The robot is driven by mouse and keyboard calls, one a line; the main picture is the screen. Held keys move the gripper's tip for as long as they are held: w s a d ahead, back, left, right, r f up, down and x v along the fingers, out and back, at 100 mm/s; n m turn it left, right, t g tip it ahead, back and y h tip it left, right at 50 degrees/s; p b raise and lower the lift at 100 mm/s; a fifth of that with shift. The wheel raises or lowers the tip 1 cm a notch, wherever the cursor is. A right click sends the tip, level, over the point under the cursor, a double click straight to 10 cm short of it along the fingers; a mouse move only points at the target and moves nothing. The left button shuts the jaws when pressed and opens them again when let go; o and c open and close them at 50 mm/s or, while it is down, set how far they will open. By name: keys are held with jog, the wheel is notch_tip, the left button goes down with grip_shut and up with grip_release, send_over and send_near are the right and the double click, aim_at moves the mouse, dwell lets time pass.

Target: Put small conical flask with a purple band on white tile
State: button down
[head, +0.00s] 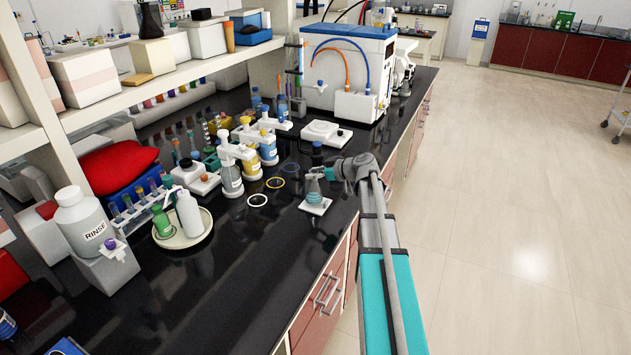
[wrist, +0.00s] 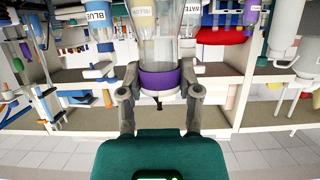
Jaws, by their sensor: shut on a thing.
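The small conical flask (head: 314,187) is upright near the front edge of the black bench. Its purple band (wrist: 167,78) shows between my fingers in the wrist view. My gripper (head: 322,173) is shut on the flask at the band, coming from the right. The white tile (head: 316,208) lies directly under the flask. The flask's base appears at or just above the tile; I cannot tell whether they touch. My gripper (wrist: 160,82) also shows in the wrist view, one finger on each side of the band.
A yellow ring (head: 275,183) and a white ring (head: 257,200) lie left of the tile. Dispenser bottles (head: 231,180) stand behind them. A round tray (head: 184,238) holds wash bottles. The front bench area (head: 240,290) is clear.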

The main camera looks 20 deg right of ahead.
jog(key=shift+f, duration=0.55)
jog(key=shift+f+b, duration=0.15)
jog(key=shift+b, duration=0.3)
jog(key=shift+c, duration=1.5)
grip_release()
jog(key=shift+r, duration=0.25)
jog(key=p+v, duration=0.5)
jog(key=v, duration=0.7)
jog(key=shift+a, duration=0.1)
